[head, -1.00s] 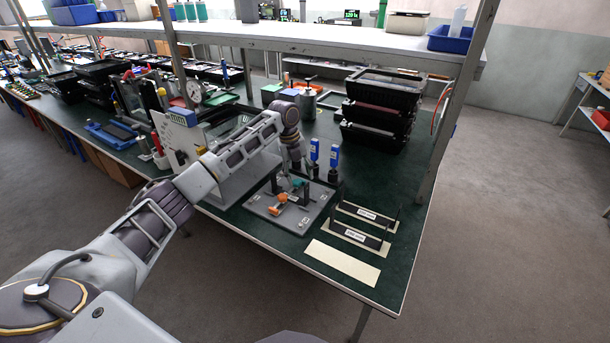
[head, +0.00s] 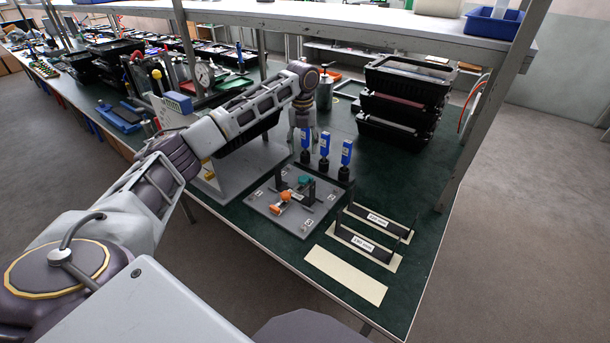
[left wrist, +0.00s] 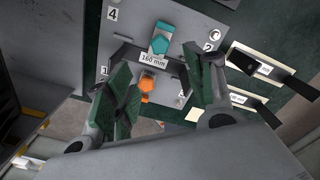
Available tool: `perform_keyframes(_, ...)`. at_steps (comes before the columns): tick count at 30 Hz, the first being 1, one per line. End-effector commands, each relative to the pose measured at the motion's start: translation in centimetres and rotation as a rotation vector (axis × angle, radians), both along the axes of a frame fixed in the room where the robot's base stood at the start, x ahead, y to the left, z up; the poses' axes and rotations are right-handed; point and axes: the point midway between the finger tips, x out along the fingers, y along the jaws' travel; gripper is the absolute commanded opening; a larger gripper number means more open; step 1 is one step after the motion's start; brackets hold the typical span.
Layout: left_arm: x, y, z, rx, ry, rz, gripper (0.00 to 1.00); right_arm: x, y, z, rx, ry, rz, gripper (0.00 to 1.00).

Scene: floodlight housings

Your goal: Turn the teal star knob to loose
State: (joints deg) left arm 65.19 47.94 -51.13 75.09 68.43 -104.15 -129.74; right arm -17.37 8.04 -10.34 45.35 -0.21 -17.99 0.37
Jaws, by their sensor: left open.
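The teal star knob (head: 304,180) sits on a grey fixture plate (head: 262,199) on the green bench. In the left wrist view the teal knob (left wrist: 161,42) is at the top centre, beyond a "160 mm" label. An orange knob (head: 287,196) is on the same plate, and also shows between the fingers in the left wrist view (left wrist: 147,86). My left gripper (head: 303,133) is above and behind the plate, apart from both knobs. Its green-padded fingers (left wrist: 168,88) are spread and hold nothing. My right gripper is not in view.
Several blue-handled tools (head: 324,146) stand upright just behind the plate, close to my left gripper. Two black labelled holders (head: 364,243) and a cream strip (head: 346,275) lie to the right. Stacked black trays (head: 403,100) stand at the back right. Shelf posts flank the bench.

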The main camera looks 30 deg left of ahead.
Motion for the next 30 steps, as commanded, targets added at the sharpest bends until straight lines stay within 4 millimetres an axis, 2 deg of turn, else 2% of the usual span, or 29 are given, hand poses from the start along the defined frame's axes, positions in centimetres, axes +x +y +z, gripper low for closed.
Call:
perform_keyframes(8,0.0,0.0,-0.1,-0.001,-0.001,0.001,0.54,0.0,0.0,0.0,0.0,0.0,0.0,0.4)
perform_keyframes(14,0.0,0.0,-0.9,-0.001,0.001,0.001,0.54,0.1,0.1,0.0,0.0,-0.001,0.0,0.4)
perform_keyframes(20,0.0,0.0,-2.8,-0.001,0.001,0.002,0.54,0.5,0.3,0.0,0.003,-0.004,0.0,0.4)
perform_keyframes(30,0.0,0.0,-7.3,0.0,0.002,0.002,0.54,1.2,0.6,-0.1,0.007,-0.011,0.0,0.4)
